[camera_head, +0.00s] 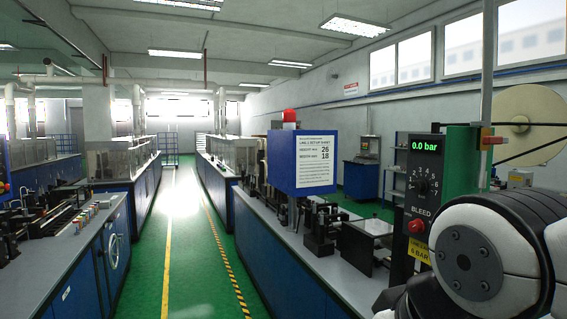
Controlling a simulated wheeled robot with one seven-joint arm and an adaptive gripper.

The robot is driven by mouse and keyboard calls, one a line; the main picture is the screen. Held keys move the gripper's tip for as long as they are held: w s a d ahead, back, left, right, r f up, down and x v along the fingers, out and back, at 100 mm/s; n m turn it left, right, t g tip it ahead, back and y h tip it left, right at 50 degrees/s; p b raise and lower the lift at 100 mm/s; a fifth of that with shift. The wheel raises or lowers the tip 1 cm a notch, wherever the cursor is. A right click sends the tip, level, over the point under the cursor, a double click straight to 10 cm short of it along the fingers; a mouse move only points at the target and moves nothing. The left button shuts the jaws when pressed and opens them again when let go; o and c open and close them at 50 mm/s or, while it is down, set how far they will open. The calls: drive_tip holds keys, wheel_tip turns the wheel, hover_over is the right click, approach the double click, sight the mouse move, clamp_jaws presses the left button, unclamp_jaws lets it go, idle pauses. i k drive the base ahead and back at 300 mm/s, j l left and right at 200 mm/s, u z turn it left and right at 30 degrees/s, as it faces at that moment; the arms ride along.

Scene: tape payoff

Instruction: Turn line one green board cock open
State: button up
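A green board (461,160) stands upright at the right. A black panel on its left side carries a display (425,146) reading 0.0 bar, a black numbered dial (421,186) and a red knob (416,226) marked BLEED. A yellow label (418,250) below reads 6 BAR; its upper line is partly covered. My white and black arm links cover the lower right of the board. My gripper's fingers do not show.
A blue set-up sheet box (302,163) with a red lamp (289,116) stands over the blue-sided bench (265,235). A large tan reel (531,125) is behind the board. A bench with machinery lines the left. The green aisle (185,235) between is clear.

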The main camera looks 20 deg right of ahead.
sight(487, 140)
drive_tip(key=z, duration=1.15)
